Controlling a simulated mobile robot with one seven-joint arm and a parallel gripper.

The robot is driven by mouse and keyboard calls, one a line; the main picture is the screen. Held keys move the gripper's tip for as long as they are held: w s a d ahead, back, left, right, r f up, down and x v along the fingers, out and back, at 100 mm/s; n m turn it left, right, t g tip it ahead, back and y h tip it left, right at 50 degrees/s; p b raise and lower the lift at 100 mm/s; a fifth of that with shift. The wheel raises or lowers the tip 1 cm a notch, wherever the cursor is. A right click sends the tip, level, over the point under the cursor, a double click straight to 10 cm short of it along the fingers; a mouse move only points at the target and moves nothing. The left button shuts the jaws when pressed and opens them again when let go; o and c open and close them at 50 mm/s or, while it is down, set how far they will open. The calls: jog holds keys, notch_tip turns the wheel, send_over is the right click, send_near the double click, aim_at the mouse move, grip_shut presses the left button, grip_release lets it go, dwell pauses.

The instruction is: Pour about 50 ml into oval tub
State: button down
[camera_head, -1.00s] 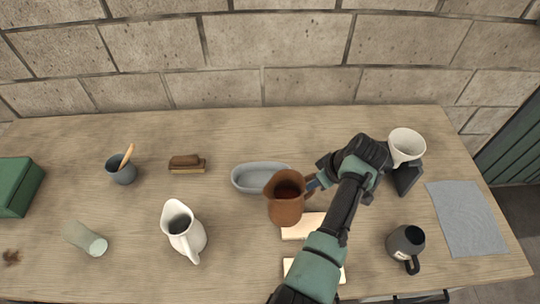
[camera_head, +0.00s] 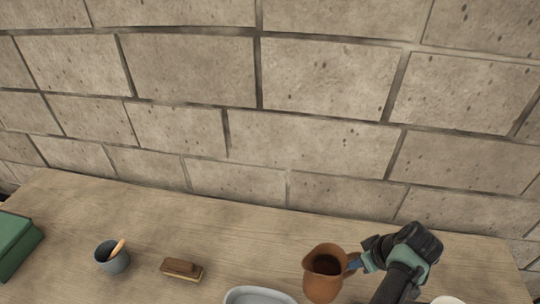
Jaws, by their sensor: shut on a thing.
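A brown jug (camera_head: 322,284) with dark contents stands out at the lower right of the head view. My gripper (camera_head: 354,263) is shut on the jug's handle side, at its right. The jug looks close to upright, and its base is cut off by the frame's bottom edge. The grey oval tub (camera_head: 258,296) is at the bottom edge, left of the jug; only its far rim and part of its inside show. I cannot tell how much liquid is in either.
A blue-grey cup (camera_head: 112,258) with a wooden-handled tool and a brown brush (camera_head: 182,269) stand to the left. A green box (camera_head: 15,244) is at the far left. A pale rim (camera_head: 447,300) shows at bottom right. A stone wall (camera_head: 190,70) closes the back.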

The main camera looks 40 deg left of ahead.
jog(key=shift+w+a+r, duration=0.1)
jog(key=shift+w, duration=0.25)
notch_tip(320, 180, down, 7)
jog(key=b, duration=0.4)
jog(key=shift+r, duration=0.1)
